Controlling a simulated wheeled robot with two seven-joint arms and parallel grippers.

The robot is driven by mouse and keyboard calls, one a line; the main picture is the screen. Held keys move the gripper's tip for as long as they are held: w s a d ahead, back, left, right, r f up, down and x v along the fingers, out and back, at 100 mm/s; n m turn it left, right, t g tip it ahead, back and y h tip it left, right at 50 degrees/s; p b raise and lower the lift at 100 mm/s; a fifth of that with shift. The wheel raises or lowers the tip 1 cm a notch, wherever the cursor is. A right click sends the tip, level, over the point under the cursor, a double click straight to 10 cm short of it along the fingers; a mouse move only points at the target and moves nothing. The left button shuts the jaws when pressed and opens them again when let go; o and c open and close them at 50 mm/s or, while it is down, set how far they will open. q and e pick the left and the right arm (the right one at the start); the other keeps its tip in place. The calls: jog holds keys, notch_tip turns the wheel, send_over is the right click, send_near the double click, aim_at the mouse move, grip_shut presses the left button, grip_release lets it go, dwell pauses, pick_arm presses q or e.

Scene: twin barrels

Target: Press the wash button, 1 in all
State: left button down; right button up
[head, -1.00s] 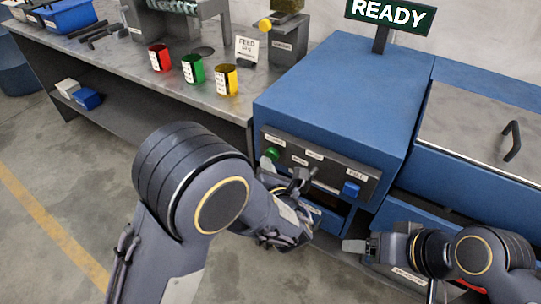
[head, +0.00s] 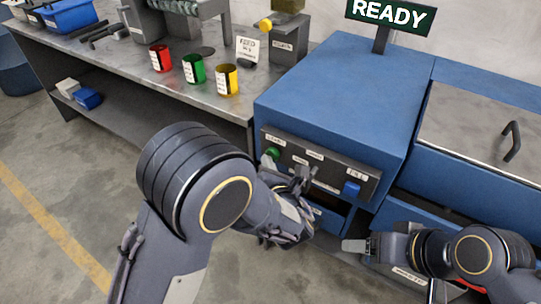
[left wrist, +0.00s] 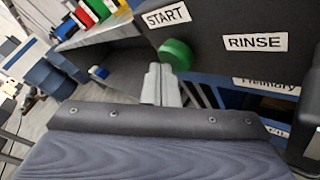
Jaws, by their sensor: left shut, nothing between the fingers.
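A dark control panel (head: 330,190) on the front of the blue machine (head: 345,85) carries a green round button (head: 271,154) under a START label and a blue button (head: 351,188) at its right end. Labels between them are too small to read in the head view; no wash label can be read.
A READY sign (head: 390,15) stands on the machine. A grey bench (head: 125,62) at left holds red (head: 160,58), green (head: 194,68) and yellow (head: 227,79) cups. A lidded blue unit (head: 480,130) adjoins at right. Floor at front left is clear.

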pick_arm(q)
jog(key=shift+w+d+r, duration=0.2)
jog(key=shift+w+d, duration=0.05)
jog(key=shift+d, duration=0.15)
dwell(0.7)
jog(key=shift+s, duration=0.55)
jog(key=shift+f, duration=0.1)
jog(key=s+a, duration=0.1)
jog(key=s, duration=0.1)
jog(key=s+a, duration=0.2)
jog(key=shift+a, duration=0.25)
jog(key=shift+a, duration=0.1)
dwell(0.7)
